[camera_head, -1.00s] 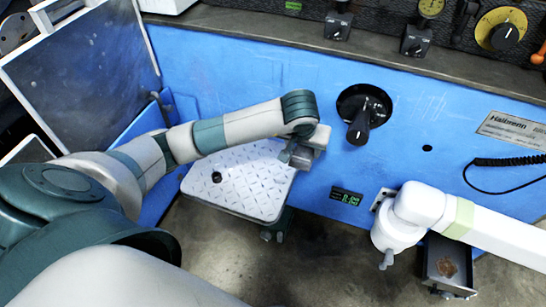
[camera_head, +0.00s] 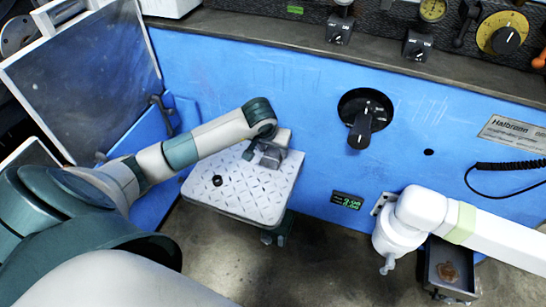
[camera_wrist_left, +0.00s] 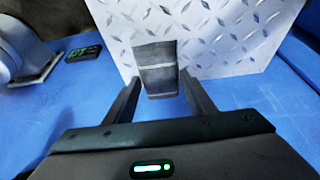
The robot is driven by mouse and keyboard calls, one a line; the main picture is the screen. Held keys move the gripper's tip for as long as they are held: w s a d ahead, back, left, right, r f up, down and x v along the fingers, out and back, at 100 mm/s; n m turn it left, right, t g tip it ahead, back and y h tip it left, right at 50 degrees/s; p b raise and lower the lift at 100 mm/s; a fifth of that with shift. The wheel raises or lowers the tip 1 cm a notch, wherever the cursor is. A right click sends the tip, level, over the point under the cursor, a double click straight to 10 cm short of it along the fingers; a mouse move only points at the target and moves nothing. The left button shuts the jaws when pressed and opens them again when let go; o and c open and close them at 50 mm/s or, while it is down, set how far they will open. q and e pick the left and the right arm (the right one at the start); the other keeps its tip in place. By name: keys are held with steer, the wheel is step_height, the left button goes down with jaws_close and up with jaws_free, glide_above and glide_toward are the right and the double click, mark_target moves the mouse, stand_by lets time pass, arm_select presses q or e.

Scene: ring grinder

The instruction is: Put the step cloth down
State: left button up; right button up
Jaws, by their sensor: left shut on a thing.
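My left gripper (camera_head: 268,156) is over the far right part of the step, a pale diamond-plate top (camera_head: 245,195) beside the blue machine. In the left wrist view the gripper (camera_wrist_left: 163,85) is shut on the step cloth (camera_wrist_left: 156,72), a folded dark grey piece with a lighter band across it. The cloth stands out between the fingertips, against the diamond plate (camera_wrist_left: 235,40). I cannot tell whether it touches the plate. In the head view, my gripper and arm make the cloth hard to make out. My right gripper does not show.
A small black round object (camera_head: 217,181) sits on the step's left part. A white arm-like piece (camera_head: 440,215) and a small dark tray (camera_head: 449,271) are right of the step.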

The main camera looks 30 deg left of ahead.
mark_target(272, 155)
arm_select(q)
step_height(272, 155, down, 3)
steer(key=shift+d+f, duration=0.1)
steer(key=shift+f, duration=0.4)
steer(key=shift+f+b, duration=0.2)
steer(key=shift+b, duration=0.1)
steer(key=o, duration=0.9)
steer(key=shift+o, duration=0.2)
steer(key=shift+r, duration=0.15)
